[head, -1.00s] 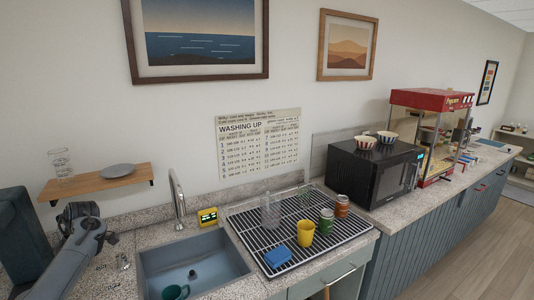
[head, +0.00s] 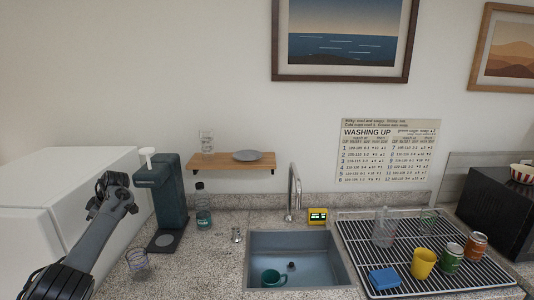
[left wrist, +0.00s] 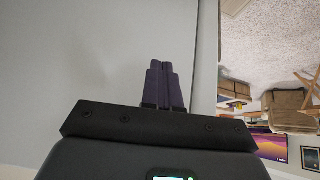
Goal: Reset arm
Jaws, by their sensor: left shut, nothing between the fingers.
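My left arm comes in at the lower left of the head view and is bent upward, in front of the white box-shaped appliance and left of the dark green dispenser. In the left wrist view, my left gripper (left wrist: 165,82) shows two dark fingers close together, shut and empty. In the head view the fingertips are not clearly seen. My right gripper is not in view.
A dark green dispenser (head: 172,195), a bottle (head: 202,208) and a glass (head: 138,265) stand on the left counter. The sink (head: 330,262) holds a green mug (head: 272,278). A drying rack (head: 350,232) holds a yellow cup (head: 423,264), a blue sponge (head: 384,279) and cans.

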